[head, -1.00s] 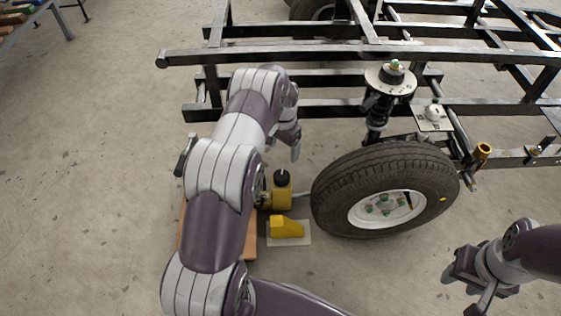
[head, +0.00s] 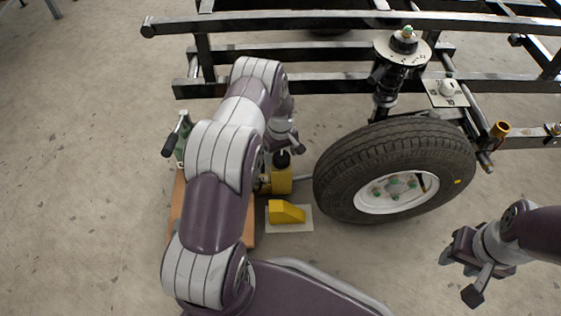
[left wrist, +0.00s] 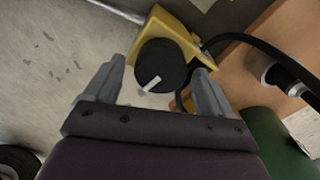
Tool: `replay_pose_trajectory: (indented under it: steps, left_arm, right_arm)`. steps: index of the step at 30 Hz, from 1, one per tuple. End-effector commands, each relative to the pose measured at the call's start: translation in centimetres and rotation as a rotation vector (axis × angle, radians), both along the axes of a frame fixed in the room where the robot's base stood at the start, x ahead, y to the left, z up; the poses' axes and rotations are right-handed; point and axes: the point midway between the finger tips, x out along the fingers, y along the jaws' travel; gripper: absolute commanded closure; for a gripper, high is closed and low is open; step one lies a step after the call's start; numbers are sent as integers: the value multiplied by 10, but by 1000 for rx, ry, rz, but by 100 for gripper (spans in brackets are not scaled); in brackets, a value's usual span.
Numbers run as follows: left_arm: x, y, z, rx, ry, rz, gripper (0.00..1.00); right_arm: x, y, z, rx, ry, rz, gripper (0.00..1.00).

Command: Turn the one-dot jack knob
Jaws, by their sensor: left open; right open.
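The jack knob (left wrist: 155,80) is a round black knob with a white line, on top of a yellow jack body (left wrist: 165,32). I cannot make out any dot on it. In the head view the knob (head: 282,160) shows just below my left gripper (head: 288,142), partly hidden by it and the arm. In the left wrist view my left gripper (left wrist: 160,72) is open, with one finger on each side of the knob; I cannot tell whether they touch it. My right gripper (head: 468,270) is open and empty, at the lower right, away from the jack.
A tyre on a white wheel (head: 400,160) stands right of the jack, under a black frame (head: 300,24) with a strut (head: 385,85). A yellow wedge (head: 287,212) lies on a pale plate in front. A brown board (head: 176,215) and green object (head: 183,135) are left.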

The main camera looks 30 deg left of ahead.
Motion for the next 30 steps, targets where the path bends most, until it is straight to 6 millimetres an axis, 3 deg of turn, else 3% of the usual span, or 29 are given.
replay_pose_trajectory:
  steps: [3,11,16,30]
  left_arm:
    - [0,0,-11,0,0,0,16]
    - [0,0,-11,0,0,-1,16]
    - [0,0,-11,0,0,-1,68]
    - [0,0,-8,0,1,-99,67]
  right_arm:
    - [0,0,-8,0,-1,0,57]
    - [0,0,-7,0,-1,0,57]
    - [0,0,-7,0,-1,0,57]
    - [0,0,5,0,-1,0,57]
